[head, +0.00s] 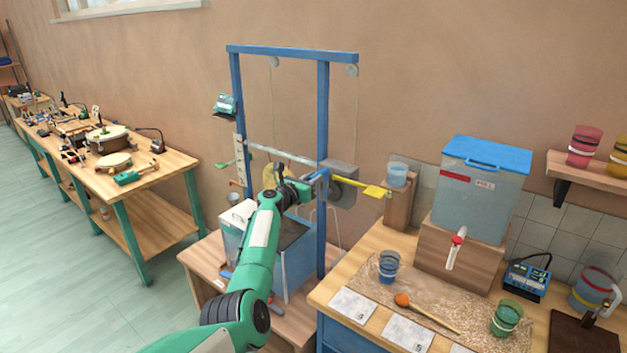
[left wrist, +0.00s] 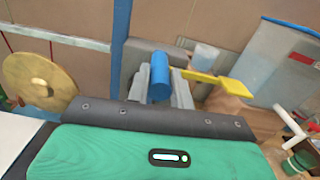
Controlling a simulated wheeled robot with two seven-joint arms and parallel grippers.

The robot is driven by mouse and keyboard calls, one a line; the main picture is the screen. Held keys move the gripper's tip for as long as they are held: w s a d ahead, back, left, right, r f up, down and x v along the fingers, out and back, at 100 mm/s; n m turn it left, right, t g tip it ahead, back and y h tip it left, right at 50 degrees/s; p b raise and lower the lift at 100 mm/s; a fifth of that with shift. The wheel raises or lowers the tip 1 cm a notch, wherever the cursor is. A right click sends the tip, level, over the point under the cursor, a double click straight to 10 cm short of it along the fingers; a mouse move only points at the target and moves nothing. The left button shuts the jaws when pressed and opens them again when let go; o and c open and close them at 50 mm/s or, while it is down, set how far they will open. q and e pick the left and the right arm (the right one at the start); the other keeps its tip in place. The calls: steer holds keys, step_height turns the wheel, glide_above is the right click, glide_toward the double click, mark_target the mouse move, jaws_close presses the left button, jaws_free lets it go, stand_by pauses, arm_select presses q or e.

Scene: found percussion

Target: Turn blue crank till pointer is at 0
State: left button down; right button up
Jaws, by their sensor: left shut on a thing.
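The blue crank (head: 319,175) is on the grey box (head: 343,184) at the right post of the blue frame (head: 323,110). Its blue round grip (left wrist: 160,77) shows in the left wrist view between the grey fingers of my left gripper (left wrist: 162,92). My left gripper (head: 312,181) is shut on this grip, and my arm hides part of the crank in the head view. A pale scale strip (head: 240,155) is on the left post, with a small green piece (head: 225,164) beside it. I cannot read the pointer's value. My right gripper is not in view.
A yellow bar (head: 372,190) sticks out right of the grey box, near a cup (head: 397,174) on a wooden block. A brass disc (left wrist: 38,80) hangs left of the gripper. A water tank (head: 480,190) and cups stand on the right-hand counter.

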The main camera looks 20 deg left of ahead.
arm_select(q)
steer(key=shift+a, duration=0.35)
